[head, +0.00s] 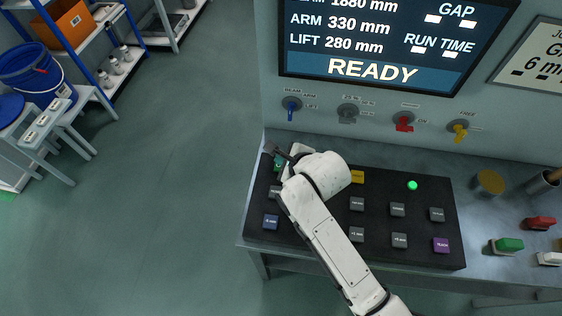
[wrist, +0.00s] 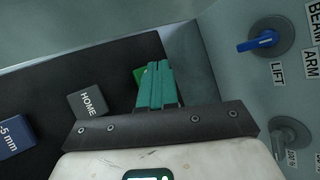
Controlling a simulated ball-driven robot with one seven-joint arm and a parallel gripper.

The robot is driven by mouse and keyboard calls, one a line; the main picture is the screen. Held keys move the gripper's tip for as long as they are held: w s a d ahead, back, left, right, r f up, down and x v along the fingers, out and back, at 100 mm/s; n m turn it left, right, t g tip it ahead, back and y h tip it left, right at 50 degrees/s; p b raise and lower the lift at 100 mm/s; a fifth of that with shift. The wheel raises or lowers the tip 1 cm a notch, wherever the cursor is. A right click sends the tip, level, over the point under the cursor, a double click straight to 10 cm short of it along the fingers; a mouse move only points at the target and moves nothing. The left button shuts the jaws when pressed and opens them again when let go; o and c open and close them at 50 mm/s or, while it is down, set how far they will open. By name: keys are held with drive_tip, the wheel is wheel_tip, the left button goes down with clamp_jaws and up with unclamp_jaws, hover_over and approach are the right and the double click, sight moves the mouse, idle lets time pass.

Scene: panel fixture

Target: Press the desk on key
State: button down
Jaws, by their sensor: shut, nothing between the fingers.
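A green key (wrist: 140,77) sits at the corner of the black key panel (head: 300,245), its label hidden. I cannot read whether it is the desk on key. My gripper (wrist: 155,68) has its two teal fingers shut together, with nothing between them. In the wrist view the fingers overlap the green key and cover much of it. I cannot tell whether the tips touch it. In the head view my gripper (head: 279,158) is over the panel's upper left corner, and my wrist hides part of that area.
A grey HOME key (wrist: 88,101) and a blue -5 mm key (wrist: 14,136) lie beside the green one. A yellow key (head: 357,177), a purple key (head: 441,245) and a lit green lamp (head: 412,185) are further right. Knobs, including a blue one (head: 291,107), line the wall under a READY screen (head: 385,45).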

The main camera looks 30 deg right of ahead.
drive_tip(key=shift+r, duration=0.1)
wheel_tip(320, 180, up, 5)
drive_tip(key=p, duration=0.4)
drive_tip(key=shift+p, duration=0.4)
drive_tip(key=shift+s, duration=0.1)
idle(0.7)
